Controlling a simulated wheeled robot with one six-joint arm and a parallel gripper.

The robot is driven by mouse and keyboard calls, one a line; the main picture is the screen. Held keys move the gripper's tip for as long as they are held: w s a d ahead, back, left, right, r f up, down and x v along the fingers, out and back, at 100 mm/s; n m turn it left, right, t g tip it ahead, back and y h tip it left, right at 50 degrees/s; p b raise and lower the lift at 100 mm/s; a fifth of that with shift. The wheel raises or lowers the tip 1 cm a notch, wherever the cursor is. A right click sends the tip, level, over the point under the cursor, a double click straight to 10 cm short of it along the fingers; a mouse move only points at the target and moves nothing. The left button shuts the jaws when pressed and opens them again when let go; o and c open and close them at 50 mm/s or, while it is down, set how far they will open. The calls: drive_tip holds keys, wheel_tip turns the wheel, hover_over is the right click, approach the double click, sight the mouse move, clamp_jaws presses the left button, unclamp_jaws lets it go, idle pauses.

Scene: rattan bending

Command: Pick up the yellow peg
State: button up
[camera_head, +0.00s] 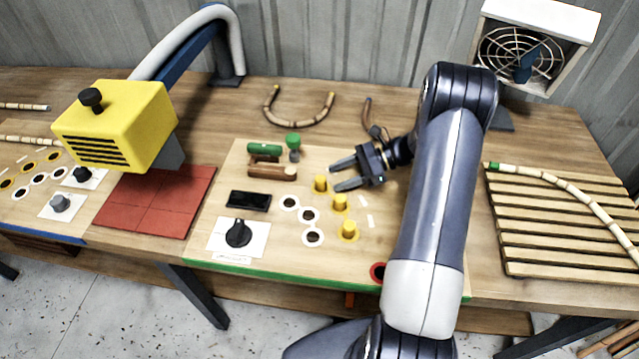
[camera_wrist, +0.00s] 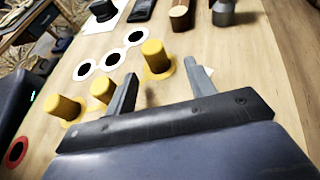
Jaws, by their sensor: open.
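Three yellow pegs stand upright in a slanting row on the board: a far one (camera_head: 320,184), a middle one (camera_head: 340,202) and a near one (camera_head: 348,230). The wrist view shows them as well: the far one (camera_wrist: 155,60), the middle one (camera_wrist: 103,89) and the near one (camera_wrist: 65,109). My gripper (camera_head: 336,176) is open and empty, just right of the far peg. In the wrist view, the far peg appears in line with the gap between my fingertips (camera_wrist: 159,70). The middle peg is outside that gap, close beside the left finger. I cannot tell how high the fingers are.
White-ringed holes (camera_head: 308,215) lie left of the pegs. A black knob (camera_head: 238,233) and a black block (camera_head: 249,200) are farther left. A wooden clamp with green parts (camera_head: 270,165) stands behind. A slatted rack (camera_head: 560,265) is at the right, and a yellow lamp head (camera_head: 115,125) overhangs the left.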

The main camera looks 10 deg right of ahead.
sight(321, 182)
drive_tip(key=shift+a+p, duration=0.3)
drive_tip(key=shift+a, duration=0.4)
drive_tip(key=x, duration=0.1)
drive_tip(key=p+x, duration=0.1)
drive_tip(key=x, duration=0.1)
drive_tip(key=shift+s+a+r, duration=0.1)
drive_tip(key=shift+a, duration=0.3)
drive_tip(key=shift+a+f, duration=0.25)
drive_tip(key=shift+a, duration=0.05)
drive_tip(key=shift+c, duration=0.2)
drive_tip(key=c, duration=1)
drive_tip(key=shift+r, duration=0.15)
